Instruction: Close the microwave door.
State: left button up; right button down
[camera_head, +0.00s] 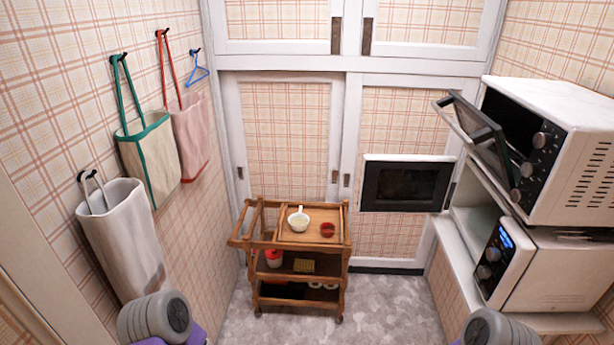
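The lower white microwave (556,275) sits on a shelf at the right, with knobs and a lit blue display on its front. Its door (405,184), white-framed with a dark window, stands wide open. The door reaches out to the left from the microwave's far side, with its broad face toward me. Part of the pale cavity (476,226) shows beside the control panel. Only rounded grey parts of my arms show at the bottom left and bottom right edges. Neither of my grippers is in view.
A white oven (573,150) stands above the microwave, its dark glass door (478,130) tilted open to the left. A wooden cart (340,250) with bowls stands at the back centre. Bags hang on the left wall. The floor (385,308) in front is clear.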

aim_at(413, 189)
jog(key=u, duration=0.75)
jog(key=i, duration=0.4)
jog(key=z, duration=0.75)
jog(key=i, duration=1.05)
jog(key=z, duration=0.6)
